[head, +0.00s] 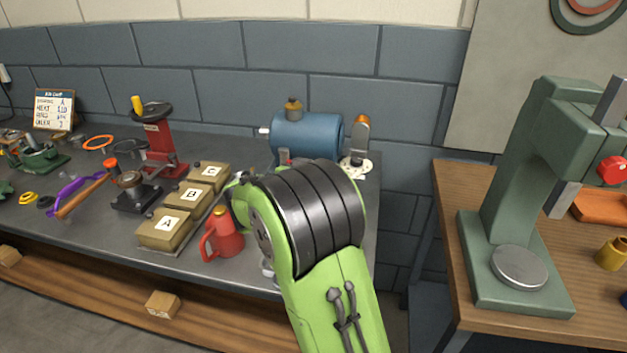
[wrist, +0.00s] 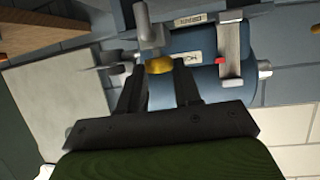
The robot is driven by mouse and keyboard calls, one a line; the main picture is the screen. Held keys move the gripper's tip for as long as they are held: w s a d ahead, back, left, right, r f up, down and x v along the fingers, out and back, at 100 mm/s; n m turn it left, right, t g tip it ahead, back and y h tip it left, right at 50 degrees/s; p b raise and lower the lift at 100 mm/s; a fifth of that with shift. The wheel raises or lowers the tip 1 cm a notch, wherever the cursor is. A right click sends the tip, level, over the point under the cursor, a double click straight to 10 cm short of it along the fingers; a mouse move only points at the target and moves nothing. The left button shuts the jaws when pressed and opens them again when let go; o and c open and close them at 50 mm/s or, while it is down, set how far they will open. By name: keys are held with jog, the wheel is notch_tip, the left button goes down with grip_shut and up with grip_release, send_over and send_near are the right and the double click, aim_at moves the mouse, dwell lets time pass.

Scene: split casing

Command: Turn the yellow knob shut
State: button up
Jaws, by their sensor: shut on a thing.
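In the wrist view, the yellow knob (wrist: 159,66) sits between the two dark fingers of my gripper (wrist: 160,73), which is shut on it. A grey stem (wrist: 148,28) stands right beside the knob. Behind them is a blue tank (wrist: 206,84) with small white labels, one beside the knob; the print is too small to read surely. In the head view, the blue tank (head: 305,133) stands at the back right of the grey bench. My green arm reaches in front of it and hides my fingers and the knob they hold.
A red can (head: 222,240) and boxes A, B and C (head: 165,229) stand left of my arm. An orange-topped grey part (head: 361,128) stands right of the tank. A green press (head: 515,190) is on the right bench, past a gap.

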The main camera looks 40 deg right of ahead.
jog(key=shift+w+a+f+m+g, duration=0.15)
jog(key=shift+m+g, duration=0.35)
jog(key=shift+g+h+b, duration=0.3)
jog(key=o, duration=1)
jog(key=shift+o, duration=0.2)
jog(key=p+v, duration=0.2)
jog(key=v, duration=1.3)
jog(key=shift+s+a, duration=0.25)
